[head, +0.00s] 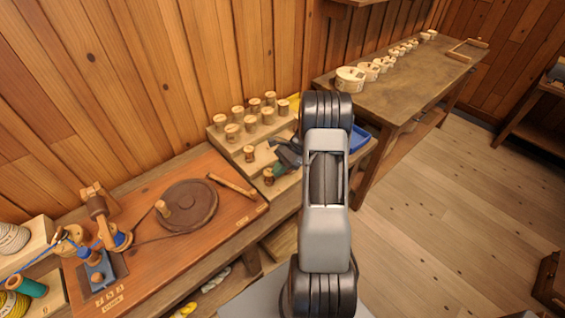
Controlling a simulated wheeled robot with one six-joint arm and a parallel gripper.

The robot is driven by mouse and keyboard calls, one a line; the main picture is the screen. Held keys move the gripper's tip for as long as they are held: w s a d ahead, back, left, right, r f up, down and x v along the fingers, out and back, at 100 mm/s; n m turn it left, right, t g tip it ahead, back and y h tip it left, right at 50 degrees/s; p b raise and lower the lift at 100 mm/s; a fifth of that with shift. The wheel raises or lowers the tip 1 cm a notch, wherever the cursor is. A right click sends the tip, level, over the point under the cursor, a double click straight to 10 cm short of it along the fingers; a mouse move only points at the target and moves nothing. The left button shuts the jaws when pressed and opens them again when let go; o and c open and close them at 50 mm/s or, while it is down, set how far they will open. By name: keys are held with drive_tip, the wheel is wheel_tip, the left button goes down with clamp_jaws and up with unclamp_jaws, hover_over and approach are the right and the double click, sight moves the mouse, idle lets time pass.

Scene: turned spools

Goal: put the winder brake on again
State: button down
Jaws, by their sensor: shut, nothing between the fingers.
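The winder sits on a reddish wooden board (150,262) at the lower left. It has a dark round wheel (190,212) with a wooden knob (161,208), and a belt runs left to a spindle with blue thread (122,240). A wooden bar (232,184), possibly the brake lever, lies at the wheel's right edge; I cannot tell whether it touches the wheel. My gripper (280,163) is to the right of the winder, low over the spool rack's front, close to a small spool with green on it (269,177). It is shut and empty. My arm hides part of the rack.
The stepped rack (222,142) holds several wooden-topped spools. A blue tray (358,138) shows behind my arm. A long table (405,92) with a row of round labelled boxes stands at the back right. Thread spools (12,238) stand at the left edge.

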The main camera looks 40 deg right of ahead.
drive_tip(key=p+x, duration=0.1)
drive_tip(key=x, duration=0.3)
drive_tip(key=shift+a+f, duration=0.15)
drive_tip(key=shift+a, duration=0.2)
drive_tip(key=shift+a+p, duration=0.35)
drive_tip(key=shift+a, duration=0.65)
drive_tip(key=shift+a+f, duration=0.15)
drive_tip(key=shift+a, duration=0.65)
